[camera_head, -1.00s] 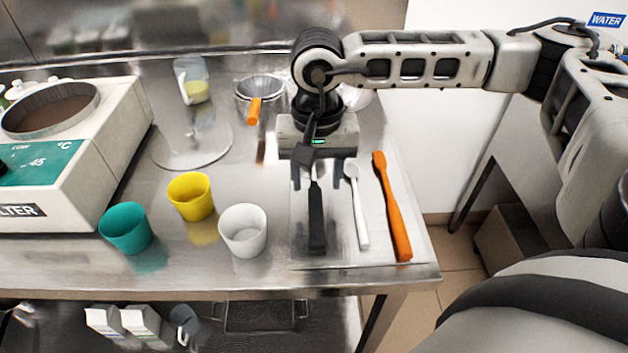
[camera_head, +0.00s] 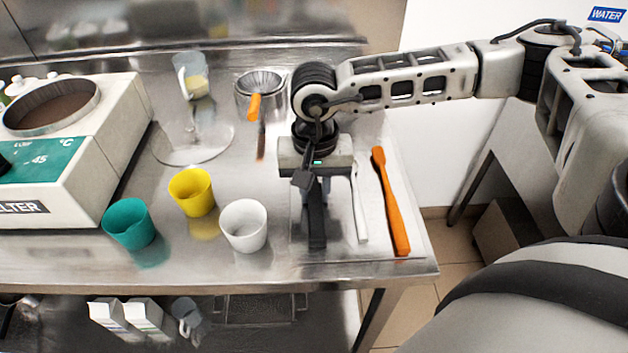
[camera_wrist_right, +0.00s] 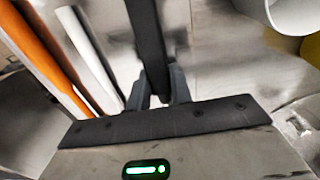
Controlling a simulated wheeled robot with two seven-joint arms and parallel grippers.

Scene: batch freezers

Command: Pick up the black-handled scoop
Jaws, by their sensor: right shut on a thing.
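The black-handled scoop (camera_head: 316,228) lies on the tray at the right of the steel table, its handle pointing to the table's front edge. Its far end is hidden under my right gripper (camera_head: 315,198) in the head view. In the right wrist view the scoop's black handle (camera_wrist_right: 147,38) runs between the two fingers of my right gripper (camera_wrist_right: 162,82), which are shut on it. I cannot tell whether the scoop is lifted off the tray. My left gripper is not in view.
A white utensil (camera_head: 359,205) and an orange spatula (camera_head: 392,205) lie close to the right of the scoop. A white cup (camera_head: 243,226), a yellow cup (camera_head: 192,193) and a teal cup (camera_head: 130,224) stand to the left. A white machine (camera_head: 95,165) stands at far left.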

